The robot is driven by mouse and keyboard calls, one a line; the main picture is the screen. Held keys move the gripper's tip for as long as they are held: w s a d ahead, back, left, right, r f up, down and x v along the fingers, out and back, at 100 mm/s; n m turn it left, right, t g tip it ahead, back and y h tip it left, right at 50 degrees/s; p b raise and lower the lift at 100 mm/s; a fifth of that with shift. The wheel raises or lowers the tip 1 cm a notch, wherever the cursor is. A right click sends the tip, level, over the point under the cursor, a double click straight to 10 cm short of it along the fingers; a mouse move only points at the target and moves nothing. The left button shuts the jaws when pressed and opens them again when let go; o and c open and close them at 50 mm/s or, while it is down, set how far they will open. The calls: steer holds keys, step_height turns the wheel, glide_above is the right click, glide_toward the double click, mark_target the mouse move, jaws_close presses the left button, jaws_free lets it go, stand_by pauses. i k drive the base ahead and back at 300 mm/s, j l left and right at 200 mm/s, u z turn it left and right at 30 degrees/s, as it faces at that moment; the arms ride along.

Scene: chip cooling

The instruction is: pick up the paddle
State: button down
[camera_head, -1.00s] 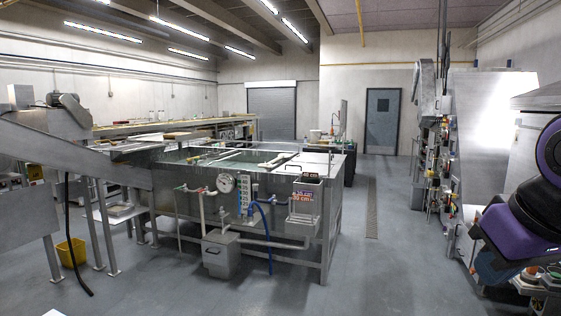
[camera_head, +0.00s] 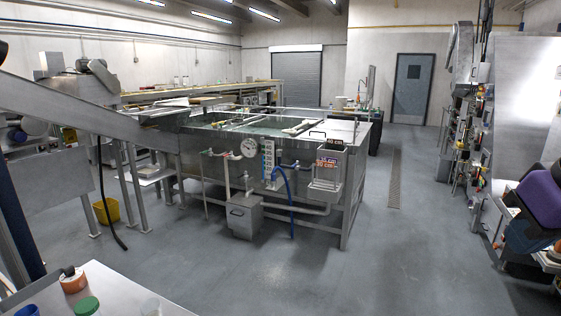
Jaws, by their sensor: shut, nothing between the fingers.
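The steel water tank (camera_head: 278,190) stands in the middle, with pipes, a round gauge and a basket on its front. A pale long piece (camera_head: 303,127) lies at the tank's top, toward its right; it may be the paddle, but it is too small to tell. Another pale strip (camera_head: 240,122) lies across the tank left of it. My purple and dark arm shows at the right edge, far from the tank in the picture. My gripper's fingers cannot be made out.
A sloped steel conveyor (camera_head: 75,105) meets the tank's left end. A yellow bin (camera_head: 106,210) stands below it. A table (camera_head: 115,288) with jars is at the near left. A panel of valves (camera_head: 470,130) lines the right. The floor (camera_head: 400,250) right of the tank is clear.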

mark_target(302, 125)
steer(key=i+l+z, duration=0.25)
steer(key=i, duration=0.35)
steer(key=i+l+z, duration=0.25)
steer(key=i, duration=0.4)
steer(key=i+l+z, duration=0.1)
steer(key=i+z, duration=0.15)
steer(key=i, duration=0.35)
steer(key=i+u, duration=0.75)
steer(key=i+l+u, duration=0.15)
steer(key=i+u, duration=0.2)
steer(key=i+j+u, duration=0.15)
steer(key=u, duration=0.3)
steer(key=i+u, duration=0.6)
steer(key=u, duration=0.35)
steer(key=i, duration=0.7)
steer(key=i+j, duration=0.15)
steer(key=i, duration=0.5)
steer(key=i+z, duration=0.15)
steer(key=i, duration=0.5)
steer(key=i+j+z, duration=0.15)
steer(key=i, duration=0.45)
steer(key=i+z, duration=0.25)
steer(key=z, duration=0.25)
steer(key=i+j+z, duration=0.1)
steer(key=i+z, duration=0.15)
steer(key=z, duration=0.2)
steer(key=i+j+z, duration=0.15)
steer(key=z, duration=0.35)
steer(key=i+j, duration=0.05)
